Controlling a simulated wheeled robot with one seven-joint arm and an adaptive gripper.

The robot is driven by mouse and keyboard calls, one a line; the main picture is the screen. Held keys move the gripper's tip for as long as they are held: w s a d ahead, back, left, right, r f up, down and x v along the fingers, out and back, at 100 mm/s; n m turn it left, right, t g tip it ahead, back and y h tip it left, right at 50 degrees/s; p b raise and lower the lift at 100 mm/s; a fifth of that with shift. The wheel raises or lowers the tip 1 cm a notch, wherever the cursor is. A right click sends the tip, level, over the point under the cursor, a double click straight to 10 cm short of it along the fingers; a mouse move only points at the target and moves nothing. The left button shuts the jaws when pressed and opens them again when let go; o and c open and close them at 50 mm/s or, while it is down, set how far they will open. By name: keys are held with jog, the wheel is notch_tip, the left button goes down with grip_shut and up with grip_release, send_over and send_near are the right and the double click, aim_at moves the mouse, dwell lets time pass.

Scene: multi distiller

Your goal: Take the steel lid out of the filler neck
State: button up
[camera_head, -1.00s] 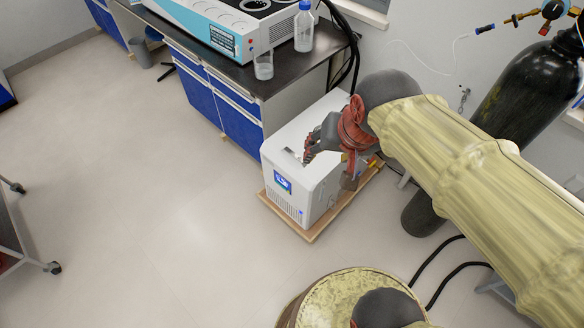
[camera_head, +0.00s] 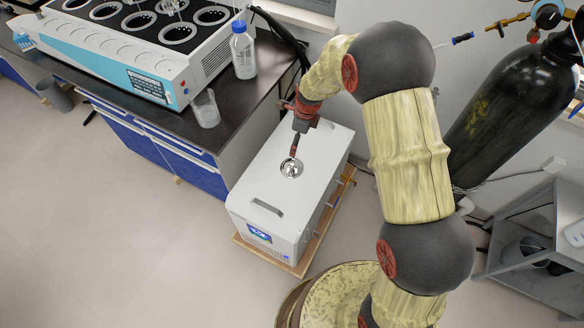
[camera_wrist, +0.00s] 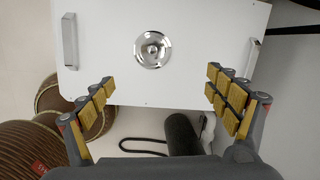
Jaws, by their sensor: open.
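The steel lid (camera_head: 291,168) is a small shiny round piece with a knob, seated on the top face of the white chiller box (camera_head: 262,190). My gripper (camera_head: 294,152) points down just above the lid in the head view. In the wrist view my gripper (camera_wrist: 160,98) is open, its padded fingers wide apart and empty, with the lid beyond and between them. The filler neck itself is hidden under the lid.
The chiller stands on a wooden board (camera_head: 278,260) beside the dark bench (camera_head: 150,105). A blue-capped bottle (camera_head: 243,52) and a beaker (camera_head: 205,108) stand near the bench edge. A black gas cylinder (camera_head: 510,110) is at right. A drum (camera_head: 340,290) stands in front.

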aim_at(293, 166)
jog(key=f+m, duration=0.1)
jog(key=f, duration=0.3)
jog(key=a+f+m, duration=0.1)
jog(key=f, duration=0.4)
jog(key=a+f+m, duration=0.1)
jog(key=f+m, duration=0.1)
jog(key=f, duration=0.2)
jog(key=shift+w+f+g+b, duration=0.2)
jog(key=shift+g+b, duration=0.1)
jog(key=shift+b, duration=0.1)
jog(key=f+b, duration=0.1)
jog(key=f, duration=0.2)
jog(key=f+b, duration=0.1)
jog(key=f, duration=0.1)
jog(key=shift+w+f+b, duration=0.3)
jog(key=shift+f, duration=0.05)
jog(key=shift+c, duration=0.4)
jog(key=shift+s, duration=0.1)
jog(key=c, duration=1.1)
